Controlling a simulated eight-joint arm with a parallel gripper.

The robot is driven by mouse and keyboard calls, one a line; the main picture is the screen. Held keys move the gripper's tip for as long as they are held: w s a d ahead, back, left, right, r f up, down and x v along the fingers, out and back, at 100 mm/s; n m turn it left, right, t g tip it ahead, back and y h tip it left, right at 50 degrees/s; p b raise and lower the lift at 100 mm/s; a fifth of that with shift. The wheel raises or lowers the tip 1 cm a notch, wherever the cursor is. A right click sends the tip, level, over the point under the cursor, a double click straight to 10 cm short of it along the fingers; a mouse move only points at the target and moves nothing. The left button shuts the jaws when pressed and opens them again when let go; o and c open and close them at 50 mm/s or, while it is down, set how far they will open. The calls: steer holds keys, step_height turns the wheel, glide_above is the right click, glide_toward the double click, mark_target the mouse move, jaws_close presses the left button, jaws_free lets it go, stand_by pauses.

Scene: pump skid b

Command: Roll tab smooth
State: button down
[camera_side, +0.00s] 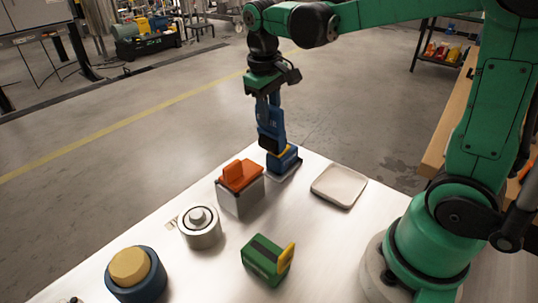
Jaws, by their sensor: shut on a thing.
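My gripper (272,143) points down at the far corner of the white table, its blue fingers shut on a blue block-like thing (284,160) with a yellow part near its top. The held thing is at or just above a grey patch or base at the table's edge; I cannot tell whether it touches. The fingers hide part of it. No roller is clearly recognisable. A small pale tab-like piece (172,223) lies left of a silver cylinder (201,229). A green block (266,259) with a dark stripe has an upright yellow tab (287,256) on its right side.
A grey box with an orange top (240,175) stands close left of my gripper. A pale shallow tray (339,186) lies to the right. A blue cylinder with a tan top (130,267) stands front left. The table middle (290,215) is mostly clear.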

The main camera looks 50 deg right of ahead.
steer(key=shift+d+f, duration=0.1)
steer(key=shift+f, duration=0.45)
steer(key=shift+f, duration=0.2)
steer(key=shift+d+r, duration=0.2)
steer(key=shift+d, duration=1.75)
steer(key=shift+d+f, duration=0.1)
steer(key=shift+a+f, duration=0.25)
steer(key=shift+a, duration=0.8)
steer(key=shift+a+f, duration=0.25)
steer(key=shift+a, duration=0.75)
